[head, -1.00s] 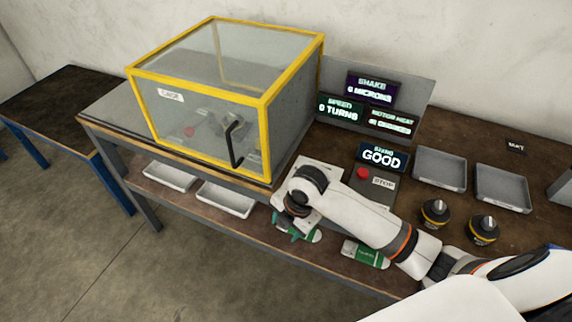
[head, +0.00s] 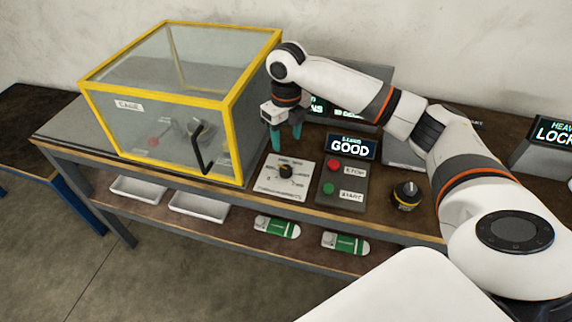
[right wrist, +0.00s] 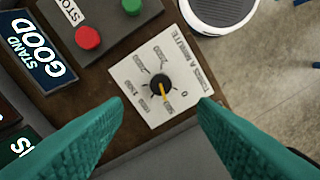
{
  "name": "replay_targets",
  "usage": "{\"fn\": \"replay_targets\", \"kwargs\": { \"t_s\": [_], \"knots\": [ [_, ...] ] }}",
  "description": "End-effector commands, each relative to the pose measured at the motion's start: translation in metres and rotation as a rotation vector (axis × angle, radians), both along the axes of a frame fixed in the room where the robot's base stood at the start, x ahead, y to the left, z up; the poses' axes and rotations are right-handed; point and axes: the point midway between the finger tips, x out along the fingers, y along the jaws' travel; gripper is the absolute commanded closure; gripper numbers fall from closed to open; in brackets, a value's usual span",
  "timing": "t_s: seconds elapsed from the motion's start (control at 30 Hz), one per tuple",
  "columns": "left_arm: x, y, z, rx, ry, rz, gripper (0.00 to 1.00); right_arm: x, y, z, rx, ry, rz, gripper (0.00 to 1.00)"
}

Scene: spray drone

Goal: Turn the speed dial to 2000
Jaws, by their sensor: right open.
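The speed dial (head: 287,170) is a black knob on a white square plate (head: 273,187) on the bench, right of the cage. In the right wrist view the dial (right wrist: 160,87) has a yellow pointer, aimed toward the bottom of the picture, near the low end of the scale beside the 0. The printed numbers are small and hard to read. My right gripper (head: 286,144) has green fingers and is open and empty, above and just behind the dial, not touching it. In the right wrist view its fingers (right wrist: 160,108) spread to either side below the dial. My left gripper is out of view.
The yellow-framed cage (head: 232,125) stands close left of the dial. A grey box with a red stop button (head: 333,165) and a green start button (head: 328,188) is close right. A sign reading GOOD (head: 350,147) stands behind it. A black round part (head: 406,195) sits farther right.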

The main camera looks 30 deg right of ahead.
Motion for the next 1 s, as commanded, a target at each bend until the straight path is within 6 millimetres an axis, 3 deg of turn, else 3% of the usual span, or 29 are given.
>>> {"fn": "replay_targets", "kwargs": {
  "t_s": [0.5,0.7,1.0],
  "knots": [
    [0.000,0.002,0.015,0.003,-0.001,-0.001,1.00,-0.001,0.001,-0.094,-0.001,0.003,-0.001,0.47],
    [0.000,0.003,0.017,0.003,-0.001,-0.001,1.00,-0.001,0.001,-0.109,-0.002,0.000,-0.001,0.47],
    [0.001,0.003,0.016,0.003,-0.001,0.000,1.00,-0.001,0.001,-0.111,-0.002,-0.001,-0.001,0.49]
  ]
}}
